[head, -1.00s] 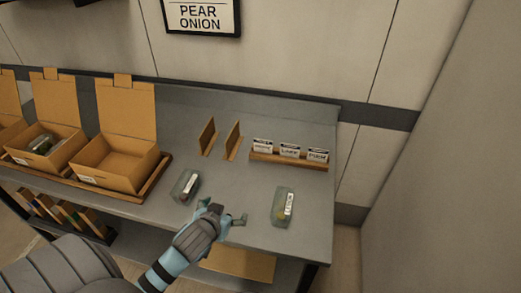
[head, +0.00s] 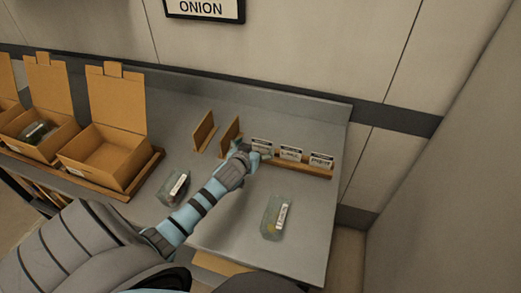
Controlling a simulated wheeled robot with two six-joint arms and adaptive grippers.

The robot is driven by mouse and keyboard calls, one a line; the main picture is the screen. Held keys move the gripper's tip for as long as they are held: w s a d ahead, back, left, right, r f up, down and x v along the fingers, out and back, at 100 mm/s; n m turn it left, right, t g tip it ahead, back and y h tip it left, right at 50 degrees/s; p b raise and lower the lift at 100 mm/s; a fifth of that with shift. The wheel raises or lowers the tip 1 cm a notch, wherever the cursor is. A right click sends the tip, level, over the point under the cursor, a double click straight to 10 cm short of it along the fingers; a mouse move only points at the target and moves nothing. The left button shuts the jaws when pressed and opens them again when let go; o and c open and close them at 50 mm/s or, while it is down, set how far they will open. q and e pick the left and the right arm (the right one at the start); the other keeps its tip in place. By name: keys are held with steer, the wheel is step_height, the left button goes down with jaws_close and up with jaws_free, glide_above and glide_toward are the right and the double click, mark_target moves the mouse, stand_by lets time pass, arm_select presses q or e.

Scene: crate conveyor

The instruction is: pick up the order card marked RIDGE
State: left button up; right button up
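Three white order cards stand in a row in a wooden holder (head: 310,168) at the right of the table: a left card (head: 262,146), a middle card (head: 291,154) and a right card (head: 321,160). Their print is too small to read surely, so I cannot tell which says RIDGE. My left gripper (head: 254,152) is at the left end of the holder, right by the left card. Its fingers partly hide the card's lower edge and the holder's end. I cannot tell whether they touch or grip the card. My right gripper is not in view.
Two upright wooden dividers (head: 204,131) stand just left of my gripper. A clear pack (head: 276,217) lies front right, another (head: 174,187) left of my arm. Open cardboard boxes (head: 104,160) stand at the left. A wall closes off the right side.

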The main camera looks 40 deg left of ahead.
mark_target(262, 142)
arm_select(q)
steer(key=x, duration=0.6)
steer(key=shift+w+d+b, duration=0.15)
steer(key=shift+d+b, duration=0.2)
steer(key=shift+s+r, duration=0.3)
steer(key=shift+s, duration=0.1)
steer(key=shift+c, duration=1.3)
steer(key=shift+s, duration=0.1)
steer(key=c, duration=0.6)
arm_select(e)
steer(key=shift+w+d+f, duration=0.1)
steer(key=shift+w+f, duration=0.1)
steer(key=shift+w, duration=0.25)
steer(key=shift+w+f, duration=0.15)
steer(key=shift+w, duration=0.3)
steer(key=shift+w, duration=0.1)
